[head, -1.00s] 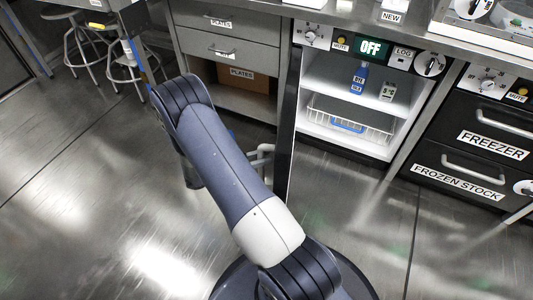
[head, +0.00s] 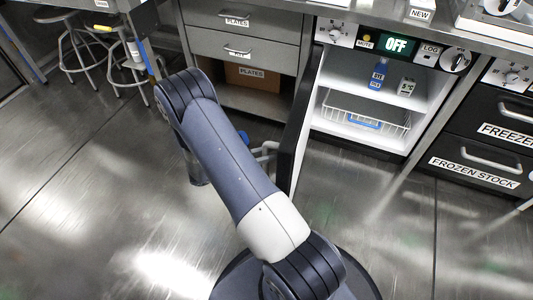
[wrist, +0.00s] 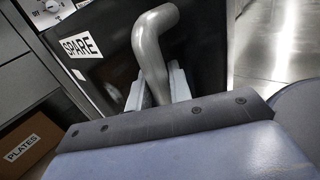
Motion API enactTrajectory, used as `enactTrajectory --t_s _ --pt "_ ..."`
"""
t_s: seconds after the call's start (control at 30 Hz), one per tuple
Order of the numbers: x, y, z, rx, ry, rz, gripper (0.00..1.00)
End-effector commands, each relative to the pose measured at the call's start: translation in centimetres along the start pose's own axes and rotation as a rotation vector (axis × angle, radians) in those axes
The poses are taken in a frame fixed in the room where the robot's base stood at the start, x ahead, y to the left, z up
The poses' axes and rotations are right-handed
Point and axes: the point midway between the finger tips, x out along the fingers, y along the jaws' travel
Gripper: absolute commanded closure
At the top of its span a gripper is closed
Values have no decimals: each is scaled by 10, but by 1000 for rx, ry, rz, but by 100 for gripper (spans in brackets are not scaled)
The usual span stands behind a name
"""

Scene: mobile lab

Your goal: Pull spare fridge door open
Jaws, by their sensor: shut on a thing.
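The spare fridge (head: 372,117) stands open in the head view, its white inside showing. Its black door (head: 301,122) is swung out to the left and seen nearly edge-on. In the wrist view the door's dark front (wrist: 104,72) carries a SPARE label (wrist: 82,44). The grey bar handle (wrist: 150,45) also shows there. My gripper (wrist: 158,88) is shut on the handle, with one pale finger on each side of the bar. In the head view my arm hides most of the gripper, left of the door.
Inside the fridge are bottles (head: 378,76) and a wire basket (head: 362,115). Plates drawers (head: 245,48) stand left of it, black freezer drawers (head: 480,160) to the right. Stools (head: 95,60) stand far left. The floor (head: 70,200) at left is clear.

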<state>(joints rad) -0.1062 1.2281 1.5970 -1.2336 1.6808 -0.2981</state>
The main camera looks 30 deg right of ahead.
Motion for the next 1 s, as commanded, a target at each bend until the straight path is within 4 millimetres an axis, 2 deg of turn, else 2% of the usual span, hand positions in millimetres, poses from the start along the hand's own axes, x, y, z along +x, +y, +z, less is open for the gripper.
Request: enactTrajectory --t_s 0.2,0.23,0.43,0.77,0.87,1.0 --pt "-1 -3 -2 -7 1 -6 100" --pt "-1 -3 -2 -6 1 -5 78" --pt "0 -2 -1 -3 2 -5 61" --pt "-5 -1 0 -1 2 -3 60" --pt "-19 0 0 1 3 0 60" --pt "-47 -1 0 -1 2 2 60"
